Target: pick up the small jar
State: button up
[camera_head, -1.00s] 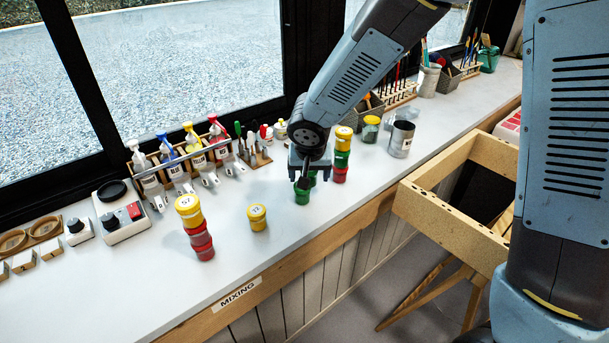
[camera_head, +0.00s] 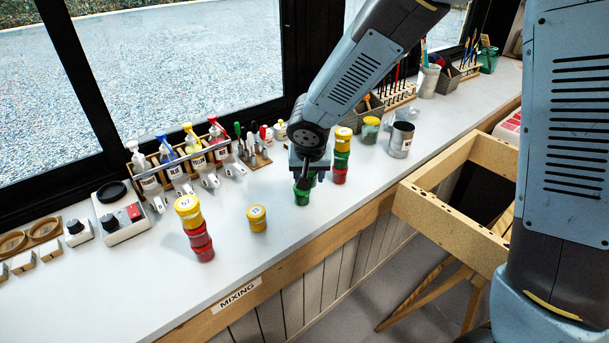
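My gripper (camera_head: 303,182) points down over a small green jar (camera_head: 302,197) near the middle of the white bench. Its fingertips are at the top of this jar and hide part of it. I cannot tell whether the fingers are open or shut on it. More green shows just behind the fingers, partly hidden. A small yellow jar (camera_head: 257,219) stands alone to the left. A stack of small jars with a yellow one (camera_head: 188,208) on top and red ones (camera_head: 201,241) below stands further left. Another stack, yellow (camera_head: 343,135), green and red, stands close right of my gripper.
Pump bottles in a rack (camera_head: 150,178) and a small tool stand (camera_head: 256,158) are behind. A scale (camera_head: 121,222) sits left. The bench's front left is clear.

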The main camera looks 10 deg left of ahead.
jog(key=shift+r, duration=0.35)
notch_tip(320, 180, up, 3)
jog(key=shift+w+f, duration=0.1)
jog(key=shift+f, duration=0.1)
jog(key=s+d+r, duration=0.5)
jog(key=s+r, duration=0.5)
jog(key=s, duration=0.3)
jog(key=w+a+f+n, duration=0.1)
jog(key=w+a+f, duration=0.1)
jog(key=w, duration=0.2)
jog(key=w+a+f+n+y, duration=0.1)
jog(key=w+a+n, duration=0.1)
jog(key=w, duration=0.2)
jog(key=w+a+f+n+g, duration=0.1)
jog(key=w+a+f+n, duration=0.1)
jog(key=w, duration=0.2)
jog(key=shift+a+f+y, duration=0.3)
jog(key=shift+y, duration=0.1)
jog(key=shift+f, duration=3.3)
jog(key=shift+f, duration=0.55)
jog(key=o, duration=1.2)
jog(key=shift+o, duration=0.2)
